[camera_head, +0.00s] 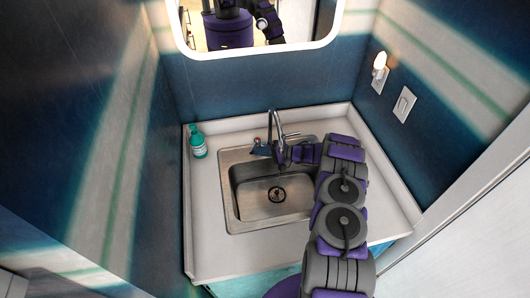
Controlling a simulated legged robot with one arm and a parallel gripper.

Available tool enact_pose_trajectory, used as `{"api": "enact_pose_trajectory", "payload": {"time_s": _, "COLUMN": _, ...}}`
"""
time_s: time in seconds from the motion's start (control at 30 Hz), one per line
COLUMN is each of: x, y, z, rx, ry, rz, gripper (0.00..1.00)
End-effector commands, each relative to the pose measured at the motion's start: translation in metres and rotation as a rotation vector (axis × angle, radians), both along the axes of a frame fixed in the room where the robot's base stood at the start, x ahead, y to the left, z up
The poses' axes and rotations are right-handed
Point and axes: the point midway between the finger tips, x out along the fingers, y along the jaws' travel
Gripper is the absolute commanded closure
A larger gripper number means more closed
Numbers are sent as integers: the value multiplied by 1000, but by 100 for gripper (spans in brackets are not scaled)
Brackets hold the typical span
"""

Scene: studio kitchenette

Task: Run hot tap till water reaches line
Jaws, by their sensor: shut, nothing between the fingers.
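The chrome tap (271,122) stands at the back of the steel sink (240,216). A lever (291,134) sticks out to its right, and a small part with a red spot (257,140) is to its left. My gripper (277,153) is shut and empty, reaching in from the right just in front of the tap. It hides the lower tap, and I cannot tell whether it touches it. The basin floor and dark drain (277,194) show clearly. I make out no water stream, standing water or line in the basin.
A teal soap bottle (198,146) stands on the white counter (205,215), left of the sink. Blue walls close in behind and on both sides. A mirror (255,50) hangs behind the tap. A lamp (380,65) and a switch (404,104) are on the right wall.

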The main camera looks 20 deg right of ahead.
Motion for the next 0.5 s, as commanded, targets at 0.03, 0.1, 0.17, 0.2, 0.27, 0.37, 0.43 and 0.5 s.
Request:
{"api": "enact_pose_trajectory", "payload": {"time_s": 0.03, "x": 0, "y": 0, "z": 0, "rx": 0, "ry": 0, "rz": 0, "gripper": 100}}
{"api": "enact_pose_trajectory", "payload": {"time_s": 0.1, "x": 0, "y": 0, "z": 0, "rx": 0, "ry": 0, "rz": 0, "gripper": 100}}
{"api": "enact_pose_trajectory", "payload": {"time_s": 0.17, "x": 0, "y": 0, "z": 0, "rx": 0, "ry": 0, "rz": 0, "gripper": 100}}
{"api": "enact_pose_trajectory", "payload": {"time_s": 0.2, "x": 0, "y": 0, "z": 0, "rx": 0, "ry": 0, "rz": 0, "gripper": 100}}
{"api": "enact_pose_trajectory", "payload": {"time_s": 0.27, "x": 0, "y": 0, "z": 0, "rx": 0, "ry": 0, "rz": -1, "gripper": 100}}
{"api": "enact_pose_trajectory", "payload": {"time_s": 0.37, "x": 0, "y": 1, "z": 1, "rx": 0, "ry": 0, "rz": -8, "gripper": 100}}
{"api": "enact_pose_trajectory", "payload": {"time_s": 0.43, "x": 0, "y": 1, "z": 1, "rx": -1, "ry": 1, "rz": -19, "gripper": 100}}
{"api": "enact_pose_trajectory", "payload": {"time_s": 0.5, "x": 0, "y": 3, "z": 2, "rx": -1, "ry": 0, "rz": -39, "gripper": 100}}
